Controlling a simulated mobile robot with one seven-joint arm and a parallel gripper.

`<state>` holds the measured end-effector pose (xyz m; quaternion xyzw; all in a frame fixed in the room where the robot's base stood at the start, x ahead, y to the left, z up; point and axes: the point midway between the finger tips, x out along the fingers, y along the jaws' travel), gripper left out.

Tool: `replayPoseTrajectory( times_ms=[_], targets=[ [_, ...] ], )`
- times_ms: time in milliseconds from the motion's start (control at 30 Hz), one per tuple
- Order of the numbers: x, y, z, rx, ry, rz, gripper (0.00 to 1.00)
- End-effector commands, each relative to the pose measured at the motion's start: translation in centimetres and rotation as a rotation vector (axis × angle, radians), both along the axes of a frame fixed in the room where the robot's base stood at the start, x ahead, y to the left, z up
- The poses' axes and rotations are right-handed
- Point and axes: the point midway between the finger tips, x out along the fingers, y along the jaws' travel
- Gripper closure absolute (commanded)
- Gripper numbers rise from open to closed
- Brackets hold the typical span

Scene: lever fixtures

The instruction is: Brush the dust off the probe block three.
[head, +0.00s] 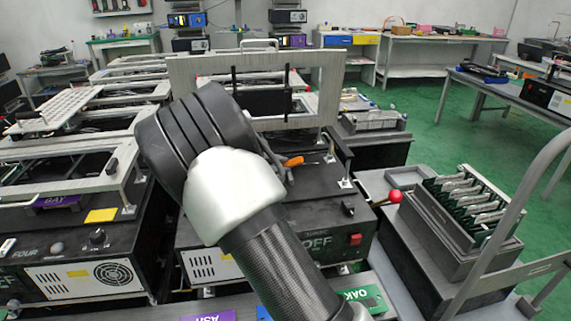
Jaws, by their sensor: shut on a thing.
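My own arm crosses the middle of the picture and hides much of the central fixture (335,215). My gripper is not visible; it seems to be behind the arm. The central fixture is a black box with a raised grey frame (325,66) and a red switch on its front. A small orange-handled item (293,161) shows just right of my arm; I cannot tell what it is or whether it is held. A probe block marked three cannot be made out, and no dust can be seen.
A fixture marked FOUR (50,262) stands at the left. A red-knobbed lever (394,196) is right of the central fixture. A rack of boards (465,200) stands at the right, beside a grey rail (515,205). Purple and green OAK (362,296) tags lie in front. Green floor is open at the right.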

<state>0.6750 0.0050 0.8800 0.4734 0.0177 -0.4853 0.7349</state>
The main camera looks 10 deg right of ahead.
Motion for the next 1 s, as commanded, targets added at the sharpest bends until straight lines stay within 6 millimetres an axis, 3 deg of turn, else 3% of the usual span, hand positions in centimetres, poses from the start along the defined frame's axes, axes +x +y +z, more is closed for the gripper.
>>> replayPoseTrajectory(
  times_ms=[500, 667, 1000],
  targets=[
    [0.0, 4.0, -0.1, 0.000, 0.002, 0.002, 1.00],
    [-0.1, 3.5, -0.2, 0.001, 0.001, 0.001, 1.00],
    [-0.1, 0.6, -0.2, 0.000, 0.002, -0.001, 1.00]
  ],
)
